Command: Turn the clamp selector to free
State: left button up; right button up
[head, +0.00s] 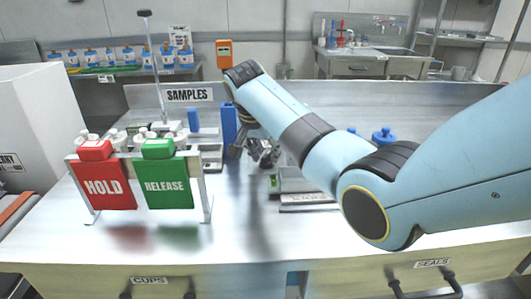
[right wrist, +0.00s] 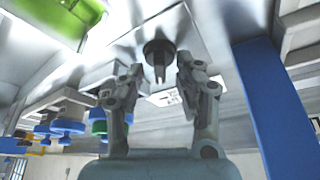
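A dark round knob (right wrist: 158,50) with a narrow pointer stands out from a pale metal face in the right wrist view. It looks like the clamp selector; the marking near it is too blurred to read. In that view my right gripper (right wrist: 160,72) is open, with one finger on each side of the knob and visible gaps on both sides. In the head view my right gripper (head: 264,152) is low over the bench behind its forearm, near a blue upright block (head: 229,122). The knob cannot be made out there. My left gripper is not in view.
A red HOLD panel (head: 104,187) and a green RELEASE panel (head: 164,184) hang on a frame at the left of the bench. A SAMPLES sign (head: 190,94) stands behind. A tall blue block (right wrist: 272,105) is close to the right finger.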

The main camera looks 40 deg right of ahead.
jog(key=shift+f, duration=0.15)
jog(key=shift+c, duration=0.6)
grip_shut()
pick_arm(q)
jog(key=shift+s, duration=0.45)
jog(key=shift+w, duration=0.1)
